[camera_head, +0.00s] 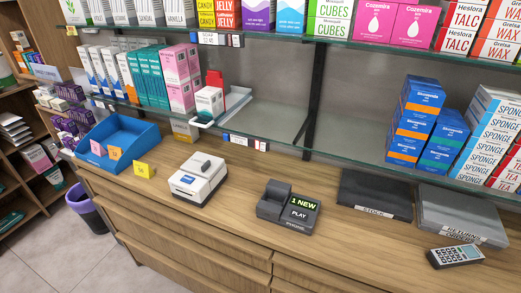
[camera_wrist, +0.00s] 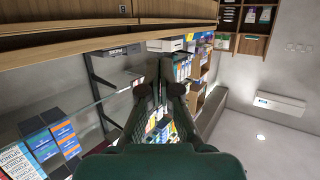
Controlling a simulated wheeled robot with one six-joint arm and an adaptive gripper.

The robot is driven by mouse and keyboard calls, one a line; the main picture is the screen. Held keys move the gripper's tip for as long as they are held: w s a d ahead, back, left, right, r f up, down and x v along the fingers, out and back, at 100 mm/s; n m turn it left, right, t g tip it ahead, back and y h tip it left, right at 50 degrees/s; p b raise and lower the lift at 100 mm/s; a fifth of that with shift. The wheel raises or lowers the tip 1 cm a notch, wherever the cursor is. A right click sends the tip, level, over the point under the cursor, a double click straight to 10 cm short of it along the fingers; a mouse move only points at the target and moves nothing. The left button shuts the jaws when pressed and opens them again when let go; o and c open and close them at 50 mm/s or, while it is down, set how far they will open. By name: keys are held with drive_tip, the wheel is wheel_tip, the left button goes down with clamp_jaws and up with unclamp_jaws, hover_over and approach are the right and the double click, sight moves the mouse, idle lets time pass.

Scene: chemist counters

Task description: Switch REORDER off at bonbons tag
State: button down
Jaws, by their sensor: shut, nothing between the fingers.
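Several price tags hang on the glass shelf edges in the head view. An upper tag (camera_head: 209,38) with small white pieces beside it (camera_head: 236,40) sits below the candy and jelly boxes. A lower tag (camera_head: 245,142) with a small piece beside it (camera_head: 262,145) is on the lower shelf edge. The print is too small to tell which is the bonbons tag, and no REORDER switch state is readable. My gripper (camera_wrist: 160,84) shows in the wrist view, shut and empty, apart from the shelves. It is outside the head view.
The wrist view looks upside down.

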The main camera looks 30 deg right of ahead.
sight(262, 149)
drive_tip(key=w+f+n+h, duration=0.3)
drive_tip(key=w+n, duration=0.6)
drive_tip(key=w, duration=1.3)
drive_tip(key=w+r+n+h, duration=0.2)
drive_tip(key=w+r, duration=0.4)
drive_tip(key=w, duration=0.4)
drive_tip(key=w+r+m+g+h, duration=0.2)
drive_tip(key=w+r+h, duration=0.1)
drive_tip(key=r, duration=0.7)
drive_tip(key=w+a+r+m+g+h, duration=0.1)
drive_tip(key=r+h, duration=0.4)
drive_tip(key=r, duration=0.6)
drive_tip(key=shift+w+m+g, duration=0.6)
drive_tip(key=shift+w+g, duration=0.5)
drive_tip(key=x, duration=1.4)
